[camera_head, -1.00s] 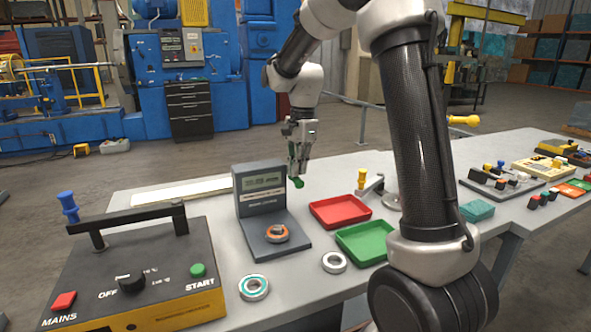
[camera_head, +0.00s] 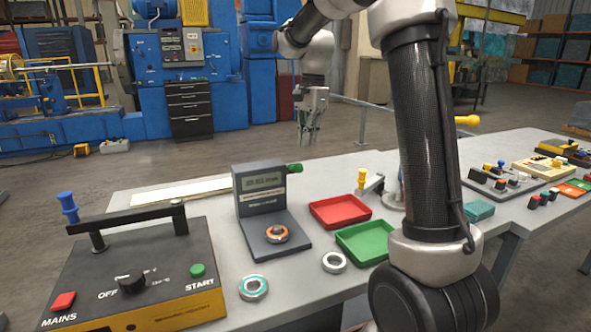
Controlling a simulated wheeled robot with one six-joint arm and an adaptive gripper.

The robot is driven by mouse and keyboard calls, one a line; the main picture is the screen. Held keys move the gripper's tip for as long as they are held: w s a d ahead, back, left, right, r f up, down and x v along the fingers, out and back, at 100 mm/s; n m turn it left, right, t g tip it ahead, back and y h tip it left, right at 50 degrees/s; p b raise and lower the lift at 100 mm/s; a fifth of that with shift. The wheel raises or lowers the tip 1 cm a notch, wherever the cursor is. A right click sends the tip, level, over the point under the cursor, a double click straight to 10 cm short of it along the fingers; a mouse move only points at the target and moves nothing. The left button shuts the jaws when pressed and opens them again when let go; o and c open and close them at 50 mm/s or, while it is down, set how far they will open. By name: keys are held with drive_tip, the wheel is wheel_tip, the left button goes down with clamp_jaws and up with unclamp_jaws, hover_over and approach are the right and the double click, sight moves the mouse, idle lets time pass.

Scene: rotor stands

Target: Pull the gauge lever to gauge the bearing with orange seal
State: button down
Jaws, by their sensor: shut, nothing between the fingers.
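The dark grey gauge (camera_head: 261,199) stands upright on the grey table, with a greenish display on its face. The bearing with the orange seal (camera_head: 277,234) lies on the gauge's base. The gauge lever shows as a green knob (camera_head: 294,168) beside the gauge's upper right edge. My gripper (camera_head: 308,141) hangs fingers down, shut and empty, above and a little right of the green knob, apart from it in the picture.
A red tray (camera_head: 340,222) and a green tray (camera_head: 386,236) lie right of the gauge. A plain bearing (camera_head: 334,262) and a teal-sealed bearing (camera_head: 253,287) lie in front. A black-and-yellow control box (camera_head: 155,262) fills the left. A yellow-handled part (camera_head: 361,180) stands behind the trays.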

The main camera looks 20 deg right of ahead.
drive_tip(key=r, duration=0.5)
drive_tip(key=shift+w+d, duration=0.1)
drive_tip(key=shift+d, duration=0.15)
idle(0.6)
drive_tip(key=s+f+n+t, duration=0.2)
drive_tip(key=s+n, duration=0.5)
drive_tip(key=s, duration=0.8)
drive_tip(key=s+d+f+n+t+h, duration=0.1)
drive_tip(key=s+n, duration=0.6)
drive_tip(key=s, duration=0.8)
drive_tip(key=shift+f+t, duration=0.9)
drive_tip(key=shift+f, duration=0.25)
